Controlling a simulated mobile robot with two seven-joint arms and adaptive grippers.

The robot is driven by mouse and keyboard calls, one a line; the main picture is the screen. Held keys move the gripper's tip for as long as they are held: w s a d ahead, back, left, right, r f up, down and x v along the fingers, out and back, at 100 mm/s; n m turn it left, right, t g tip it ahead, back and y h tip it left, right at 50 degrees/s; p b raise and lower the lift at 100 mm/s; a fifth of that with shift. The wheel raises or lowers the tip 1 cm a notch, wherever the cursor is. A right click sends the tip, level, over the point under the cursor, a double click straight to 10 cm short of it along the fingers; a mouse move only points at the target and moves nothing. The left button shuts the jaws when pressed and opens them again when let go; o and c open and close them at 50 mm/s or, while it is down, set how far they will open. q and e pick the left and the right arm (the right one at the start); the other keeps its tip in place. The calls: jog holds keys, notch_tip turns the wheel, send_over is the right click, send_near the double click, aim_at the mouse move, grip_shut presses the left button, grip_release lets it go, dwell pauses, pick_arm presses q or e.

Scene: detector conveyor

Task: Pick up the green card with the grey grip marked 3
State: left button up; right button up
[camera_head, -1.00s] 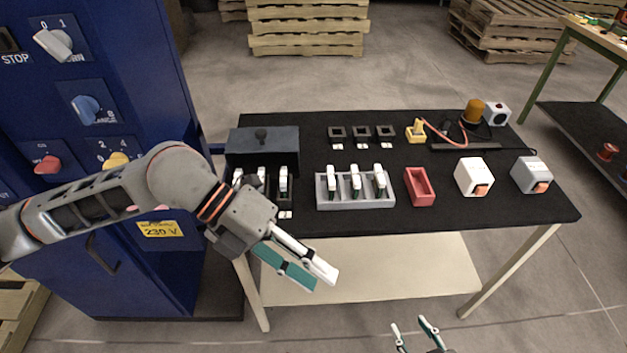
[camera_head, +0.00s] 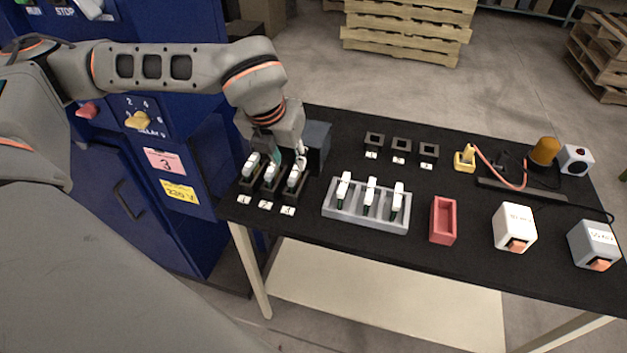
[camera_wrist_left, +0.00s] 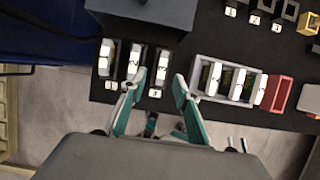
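Several upright cards with pale grips stand on the table, and their marks are too small to read surely. Three are in dark holders at the left: left card (camera_head: 251,162), middle card (camera_head: 271,172) and right card (camera_head: 294,176). The right one also shows in the left wrist view (camera_wrist_left: 161,65), between and beyond the fingers. Three more, showing green, stand in a grey rack (camera_head: 365,219). I cannot tell which is marked 3. My left gripper (camera_head: 288,158) is open and empty above the dark holders; its fingers (camera_wrist_left: 155,90) are spread. Small shapes low in the wrist view may be my right gripper (camera_wrist_left: 238,146).
A dark box (camera_head: 318,145) stands close behind the holders. A red bin (camera_head: 443,221) and two white-and-orange boxes, one (camera_head: 514,228) nearer it, lie right. Three small black sockets (camera_head: 401,146) are at the back. A blue cabinet (camera_head: 200,150) borders the table's left.

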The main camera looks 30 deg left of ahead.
aim_at(295, 171)
pick_arm(q)
jog(key=shift+x, duration=1.25)
jog(key=x, duration=0.5)
jog(key=shift+w+d+f, duration=0.1)
jog(key=shift+d, duration=0.05)
grip_shut()
